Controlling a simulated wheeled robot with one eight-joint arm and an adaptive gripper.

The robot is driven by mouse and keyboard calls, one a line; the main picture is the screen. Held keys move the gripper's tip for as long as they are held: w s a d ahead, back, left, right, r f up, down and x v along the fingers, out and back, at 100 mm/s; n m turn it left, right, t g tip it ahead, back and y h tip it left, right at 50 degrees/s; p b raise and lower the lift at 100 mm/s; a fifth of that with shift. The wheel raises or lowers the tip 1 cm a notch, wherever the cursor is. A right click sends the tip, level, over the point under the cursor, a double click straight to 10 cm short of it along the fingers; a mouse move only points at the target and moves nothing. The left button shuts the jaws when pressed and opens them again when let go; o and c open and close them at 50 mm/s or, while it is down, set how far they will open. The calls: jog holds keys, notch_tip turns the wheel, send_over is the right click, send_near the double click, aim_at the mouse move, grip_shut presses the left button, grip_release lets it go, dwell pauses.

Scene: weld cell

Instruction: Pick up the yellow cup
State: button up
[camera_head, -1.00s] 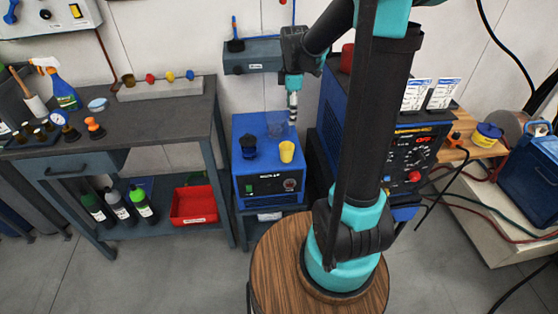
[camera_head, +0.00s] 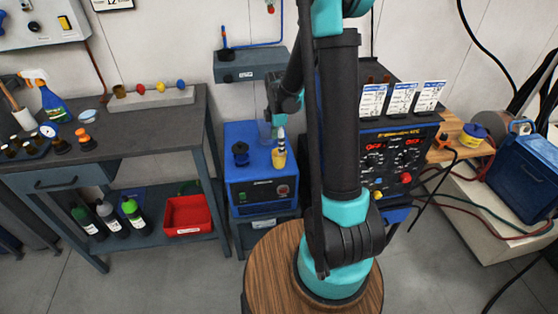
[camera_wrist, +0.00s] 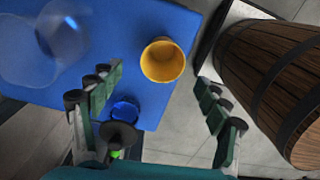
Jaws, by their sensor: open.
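The yellow cup (camera_head: 279,160) stands upright on the front right of the blue machine's top (camera_head: 240,165). In the wrist view the cup (camera_wrist: 163,62) opens toward the camera, near the blue top's edge. My gripper (camera_head: 282,138) is just above the cup in the head view. In the wrist view its two green-padded fingers (camera_wrist: 160,82) are spread wide, one on each side of the cup's near side. Nothing is between them that they grip. The gap between fingertips and cup is hard to judge.
A clear cup (camera_wrist: 60,42) stands behind the yellow cup, and a dark blue pot (camera_head: 240,152) stands to its left. A tall welding machine (camera_head: 395,155) with knobs is close on the right. A workbench (camera_head: 130,135) is at the left.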

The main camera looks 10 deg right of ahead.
aim_at(279, 159)
jog(key=shift+s+d+f, duration=0.1)
jog(key=shift+d+f, duration=0.05)
jog(key=shift+f, duration=1.2)
jog(key=shift+s+d+f, duration=0.1)
jog(key=shift+f, duration=1.25)
jog(key=shift+c, duration=0.6)
jog(key=c, duration=1.1)
jog(key=shift+r, duration=0.2)
